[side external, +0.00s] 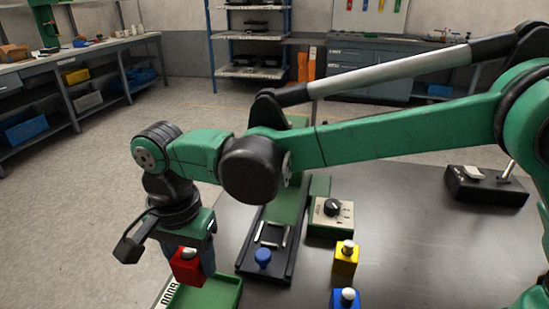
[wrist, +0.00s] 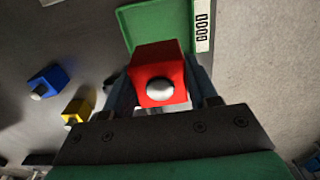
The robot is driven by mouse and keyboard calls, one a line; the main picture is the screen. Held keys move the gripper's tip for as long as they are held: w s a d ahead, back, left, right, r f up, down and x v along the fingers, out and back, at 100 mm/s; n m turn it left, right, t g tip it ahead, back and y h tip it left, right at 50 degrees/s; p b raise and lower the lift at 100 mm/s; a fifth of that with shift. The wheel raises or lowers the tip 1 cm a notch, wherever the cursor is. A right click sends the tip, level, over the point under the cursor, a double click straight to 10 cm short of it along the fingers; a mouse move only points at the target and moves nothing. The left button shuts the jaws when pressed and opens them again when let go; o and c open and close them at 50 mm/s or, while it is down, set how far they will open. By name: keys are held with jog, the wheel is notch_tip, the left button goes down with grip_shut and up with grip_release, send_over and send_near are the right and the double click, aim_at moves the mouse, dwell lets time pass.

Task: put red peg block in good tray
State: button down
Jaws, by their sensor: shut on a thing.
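The red peg block (side external: 187,268) is a red cube with a silver round knob. My gripper (side external: 188,262) is shut on it, and the wrist view shows the red peg block (wrist: 159,66) between the fingers of my gripper (wrist: 160,88). The good tray (side external: 222,292) is green with a white label reading GOOD, at the table's lower left edge. In the wrist view the good tray (wrist: 130,22) lies beyond the block, which hides part of it. The block appears to be held above the tray; its exact height is hard to tell.
A yellow peg block (side external: 346,260) and a blue peg block (side external: 345,299) stand right of the tray. A control box with a black dial (side external: 332,214) stands behind. Bare metal table (side external: 420,250) lies to the right.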

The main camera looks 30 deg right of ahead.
jog(key=shift+f, duration=3.25)
jog(key=shift+f, duration=0.15)
jog(key=shift+f, duration=0.45)
jog(key=shift+c, duration=0.8)
grip_release()
jog(key=shift+r, duration=0.1)
jog(key=shift+r, duration=3.45)
